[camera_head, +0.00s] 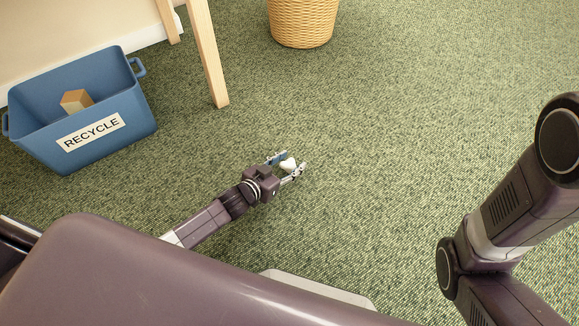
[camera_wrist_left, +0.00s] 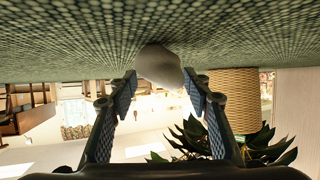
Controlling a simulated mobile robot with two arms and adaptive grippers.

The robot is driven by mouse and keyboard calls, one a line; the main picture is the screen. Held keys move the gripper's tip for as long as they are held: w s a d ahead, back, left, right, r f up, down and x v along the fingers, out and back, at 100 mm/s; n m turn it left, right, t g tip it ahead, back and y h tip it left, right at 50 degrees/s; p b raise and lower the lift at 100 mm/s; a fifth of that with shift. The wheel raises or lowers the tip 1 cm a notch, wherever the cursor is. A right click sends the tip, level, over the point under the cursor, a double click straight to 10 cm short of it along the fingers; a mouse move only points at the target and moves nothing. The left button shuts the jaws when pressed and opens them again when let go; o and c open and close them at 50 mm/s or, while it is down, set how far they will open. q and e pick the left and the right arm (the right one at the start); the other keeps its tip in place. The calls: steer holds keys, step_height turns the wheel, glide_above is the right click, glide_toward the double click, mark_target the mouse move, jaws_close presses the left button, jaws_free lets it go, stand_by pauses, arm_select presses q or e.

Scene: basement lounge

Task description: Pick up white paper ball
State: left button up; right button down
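The white paper ball (camera_head: 288,164) lies on the green carpet in the head view. My left gripper (camera_head: 289,164) is low over the carpet with its two fingers apart, one on each side of the ball. In the left wrist view the ball (camera_wrist_left: 160,66) sits between the fingertips of the left gripper (camera_wrist_left: 161,90). A gap shows between the ball and each finger there. My right arm (camera_head: 500,225) stands at the right of the head view, but its gripper is out of view.
A blue recycle bin (camera_head: 133,112) with a cardboard-coloured block (camera_head: 76,101) in it stands at the left. A wooden table leg (camera_head: 207,55) and a wicker basket (camera_head: 303,22) are at the back. The carpet (camera_head: 400,110) right of the ball is clear.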

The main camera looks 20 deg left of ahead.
arm_select(q)
steer(key=c, duration=0.5)
steer(key=shift+o, duration=0.2)
steer(key=shift+r, duration=0.1)
